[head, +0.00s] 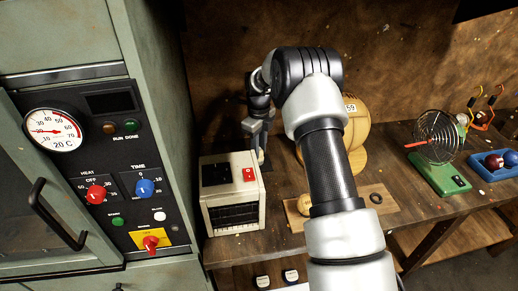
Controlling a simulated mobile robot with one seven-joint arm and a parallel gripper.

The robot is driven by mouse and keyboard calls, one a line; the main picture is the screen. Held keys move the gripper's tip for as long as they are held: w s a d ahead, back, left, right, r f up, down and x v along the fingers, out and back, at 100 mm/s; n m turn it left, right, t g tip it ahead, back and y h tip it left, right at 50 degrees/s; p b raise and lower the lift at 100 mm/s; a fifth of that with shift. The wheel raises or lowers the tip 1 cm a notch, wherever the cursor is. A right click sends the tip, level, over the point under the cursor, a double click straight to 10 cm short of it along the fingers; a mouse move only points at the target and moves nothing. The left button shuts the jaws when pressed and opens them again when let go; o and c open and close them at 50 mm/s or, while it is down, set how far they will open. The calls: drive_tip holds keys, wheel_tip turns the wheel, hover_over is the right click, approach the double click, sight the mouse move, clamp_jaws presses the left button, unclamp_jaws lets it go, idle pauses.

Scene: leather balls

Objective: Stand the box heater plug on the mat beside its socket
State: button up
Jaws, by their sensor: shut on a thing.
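The box heater (230,190) is a cream box with a dark front grille and a red switch on top. It stands on the bench beside the cabinet. My arm reaches over the bench, and my gripper (260,136) points down just behind the heater's back right corner. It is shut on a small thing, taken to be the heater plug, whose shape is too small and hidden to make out. I cannot make out a socket for certain.
The control cabinet (140,190) with dials stands close at the left. A large tan ball marked 59 (355,122) is behind my arm, and a small ball (304,204) is on the board. A wire basket on a green base (440,178) and a blue tray (484,170) stand right.

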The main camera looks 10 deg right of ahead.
drive_tip(key=shift+f, duration=0.15)
drive_tip(key=o, duration=1)
wheel_tip(320, 180, up, 12)
drive_tip(key=shift+r, duration=0.2)
